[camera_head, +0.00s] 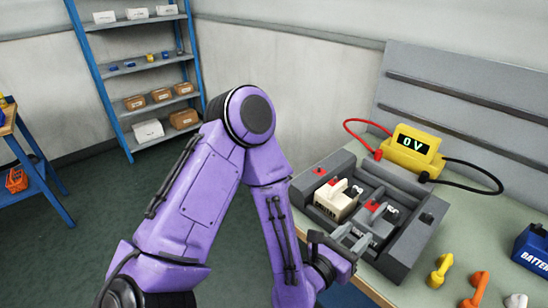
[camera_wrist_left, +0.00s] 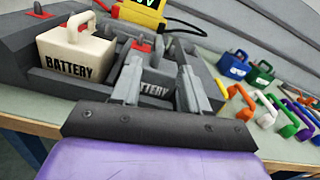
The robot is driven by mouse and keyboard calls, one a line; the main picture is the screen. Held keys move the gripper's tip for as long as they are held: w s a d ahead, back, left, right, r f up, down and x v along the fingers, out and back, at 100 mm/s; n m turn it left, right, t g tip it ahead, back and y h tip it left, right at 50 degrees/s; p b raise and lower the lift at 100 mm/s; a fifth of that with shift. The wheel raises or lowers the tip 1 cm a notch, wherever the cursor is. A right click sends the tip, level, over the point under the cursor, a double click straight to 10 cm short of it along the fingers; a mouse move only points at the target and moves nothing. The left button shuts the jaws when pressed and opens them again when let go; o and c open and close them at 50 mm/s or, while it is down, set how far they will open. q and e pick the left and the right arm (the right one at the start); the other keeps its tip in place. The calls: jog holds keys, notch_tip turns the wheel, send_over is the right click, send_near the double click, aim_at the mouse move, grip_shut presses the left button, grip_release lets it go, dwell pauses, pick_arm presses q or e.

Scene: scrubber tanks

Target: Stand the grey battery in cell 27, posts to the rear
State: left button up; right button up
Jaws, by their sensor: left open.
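The grey battery (camera_wrist_left: 153,90) stands in the middle of the grey holder (camera_head: 418,238), beside a cream battery (camera_head: 334,199). Its label is partly hidden by my fingers, and a red post shows behind them. In the head view the grey battery (camera_head: 375,217) is partly covered by my gripper. My left gripper (camera_head: 352,238) is open, its fingers at the near side of the grey battery; in the left wrist view its two fingers (camera_wrist_left: 160,68) stand apart in front of it. I cannot tell whether they touch it. No cell number is readable. My right gripper is not in view.
A yellow meter (camera_head: 412,150) reading 0 V stands behind the holder, with red and black leads. Yellow (camera_head: 440,270) and orange (camera_head: 475,290) handle-like pieces and a blue battery (camera_head: 533,250) are on the bench to the right. A blue shelf (camera_head: 128,68) stands far left.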

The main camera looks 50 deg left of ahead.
pick_arm(q)
jog(key=s+a+f+m+g, duration=0.2)
jog(key=s+f+m+g, duration=0.15)
jog(key=f+m, duration=0.4)
jog(key=s+a+f+m+g, duration=0.2)
jog(key=s+f+m+g, duration=0.15)
jog(key=f+m, duration=0.45)
jog(key=s+a+f+m+g+y, duration=0.2)
jog(key=s+a+f+m+g, duration=0.2)
jog(key=s, duration=0.5)
jog(key=s+a+f+m+g+y, duration=0.2)
jog(key=s+a+f+m, duration=0.3)
jog(key=s+f+m, duration=0.3)
jog(key=s+m+g, duration=0.1)
jog(key=m, duration=0.2)
jog(key=shift+g, duration=0.4)
